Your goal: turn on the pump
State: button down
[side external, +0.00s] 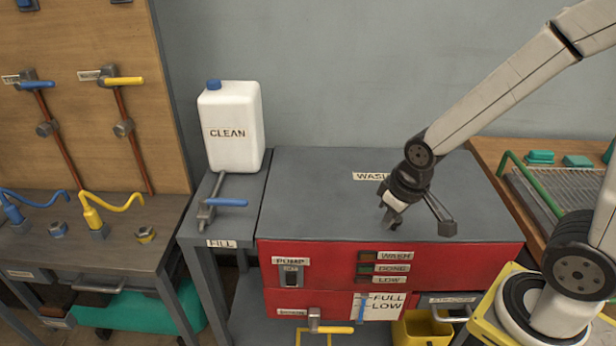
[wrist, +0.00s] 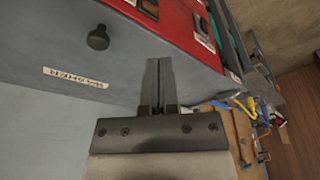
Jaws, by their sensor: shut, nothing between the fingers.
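The pump switch (side external: 291,277) is a small dark switch under a PUMP label, at the left of the red front panel (side external: 335,258) of the grey washer. In the wrist view the switch (wrist: 204,31) shows small near the top right; its position is hard to read. My gripper (side external: 391,219) is above the washer's grey top, to the right of and higher than the switch, apart from it. In the wrist view my gripper's fingers (wrist: 159,82) are together with nothing between them.
Indicator lights (side external: 366,268) and a FULL/LOW gauge (side external: 362,308) share the red front. A yellow-handled valve (side external: 316,325) is below. A dark knob (wrist: 97,38) rises from the washer top.

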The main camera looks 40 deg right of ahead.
aim_at(291, 280)
jog(key=w+a+f+n+h, duration=0.1)
jog(key=w+a+f+n, duration=0.3)
jog(key=a+f, duration=0.3)
jog(key=w+a+f+n+h, duration=0.1)
jog(key=w+a+f+n, duration=0.3)
jog(key=a, duration=0.7)
notch_tip(291, 280, down, 4)
jog(key=shift+w+f+n+h, duration=0.15)
jog(key=shift+w+n+h, duration=0.2)
jog(key=shift+w, duration=0.7)
jog(key=shift+w+d+f, duration=0.85)
jog(key=shift+f, duration=0.8)
jog(key=shift+w+d+f, duration=0.8)
jog(key=shift+w+f, duration=0.05)
jog(key=shift+f, duration=0.8)
jog(key=shift+w+d+f, duration=0.85)
jog(key=shift+f, duration=0.8)
